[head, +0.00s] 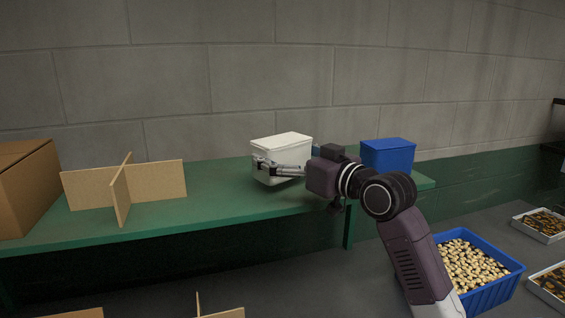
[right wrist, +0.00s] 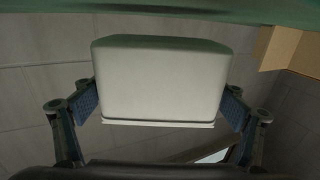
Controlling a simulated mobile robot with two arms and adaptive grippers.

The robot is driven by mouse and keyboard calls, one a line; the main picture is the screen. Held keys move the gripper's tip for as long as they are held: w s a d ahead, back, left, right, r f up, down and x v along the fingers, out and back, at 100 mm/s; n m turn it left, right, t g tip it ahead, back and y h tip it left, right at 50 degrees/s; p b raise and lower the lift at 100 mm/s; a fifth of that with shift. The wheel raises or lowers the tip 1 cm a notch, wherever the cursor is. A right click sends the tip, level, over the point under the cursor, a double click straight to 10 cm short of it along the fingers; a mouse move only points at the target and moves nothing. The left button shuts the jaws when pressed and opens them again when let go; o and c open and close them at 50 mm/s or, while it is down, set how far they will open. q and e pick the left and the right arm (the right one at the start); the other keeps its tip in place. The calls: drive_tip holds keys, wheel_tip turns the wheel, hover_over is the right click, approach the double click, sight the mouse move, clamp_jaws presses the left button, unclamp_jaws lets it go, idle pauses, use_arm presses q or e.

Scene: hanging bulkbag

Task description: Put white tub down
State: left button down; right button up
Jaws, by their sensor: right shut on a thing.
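The white tub (head: 283,143) is a box-shaped tub with a white top, upright at the green table (head: 215,190) in the head view. My right gripper (head: 262,166) is shut on it, coming from the right side. In the right wrist view the tub (right wrist: 162,80) fills the middle, with a blue pad of my right gripper (right wrist: 162,103) against each side. The head view does not clearly show whether the tub's base touches the table top. My left gripper is not in view.
A blue tub (head: 388,155) stands at the table's right end. Crossed wooden dividers (head: 125,187) and a cardboard box (head: 22,188) stand on the left. A blue crate (head: 488,295) of small pale pieces and trays (head: 540,225) sit lower right. The table between dividers and tub is clear.

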wheel_tip(320, 180, down, 2)
drive_tip(key=shift+f, duration=0.1)
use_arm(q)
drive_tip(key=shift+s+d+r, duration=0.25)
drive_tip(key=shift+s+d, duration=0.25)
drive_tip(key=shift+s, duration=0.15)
use_arm(e)
drive_tip(key=shift+f, duration=0.15)
drive_tip(key=o, duration=1.2)
drive_tip(key=shift+f, duration=0.15)
drive_tip(key=shift+c, duration=0.2)
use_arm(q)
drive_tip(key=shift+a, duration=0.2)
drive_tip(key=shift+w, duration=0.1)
use_arm(e)
drive_tip(key=shift+s, duration=0.1)
drive_tip(key=shift+s+d, duration=0.2)
drive_tip(key=shift+d, duration=0.05)
use_arm(q)
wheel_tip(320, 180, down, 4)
drive_tip(key=b, duration=0.3)
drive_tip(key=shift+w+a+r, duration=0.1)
use_arm(e)
drive_tip(key=v, duration=1.1)
